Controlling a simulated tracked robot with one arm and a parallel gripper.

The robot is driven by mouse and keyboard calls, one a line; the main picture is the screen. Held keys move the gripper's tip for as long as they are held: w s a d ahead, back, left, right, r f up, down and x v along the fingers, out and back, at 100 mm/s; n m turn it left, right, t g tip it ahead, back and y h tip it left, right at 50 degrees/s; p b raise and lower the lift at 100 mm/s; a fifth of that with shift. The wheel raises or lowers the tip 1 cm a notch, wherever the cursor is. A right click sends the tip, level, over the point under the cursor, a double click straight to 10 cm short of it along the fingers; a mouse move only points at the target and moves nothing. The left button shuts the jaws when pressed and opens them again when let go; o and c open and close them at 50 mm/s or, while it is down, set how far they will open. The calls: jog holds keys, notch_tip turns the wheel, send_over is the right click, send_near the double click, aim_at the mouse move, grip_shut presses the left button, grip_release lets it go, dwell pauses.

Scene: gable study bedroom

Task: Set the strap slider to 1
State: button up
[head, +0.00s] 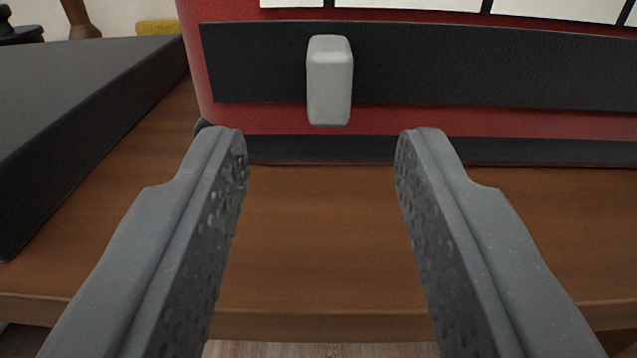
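The strap slider is a light grey block (330,82) on a black horizontal strap (480,70). The strap runs across the front of a red body (560,124). The slider is toward the strap's left end, with a short stretch of strap to its left and a long stretch to its right. No numeral shows by it. My gripper (321,140) is open and empty. Its fingers point at the red body, one on each side of the slider's line, with the slider beyond and above the tips. Whether the tips touch the body cannot be told.
The red body stands on a brown wooden surface (310,240) whose front edge is near the bottom. A dark slab-like object (80,110) lies at the left. Pale panels (400,4) show above the strap. A yellow item (157,27) is at the back left.

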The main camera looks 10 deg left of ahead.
jog(key=s+p, duration=0.1)
jog(key=s, duration=0.7)
jog(key=shift+d, duration=0.4)
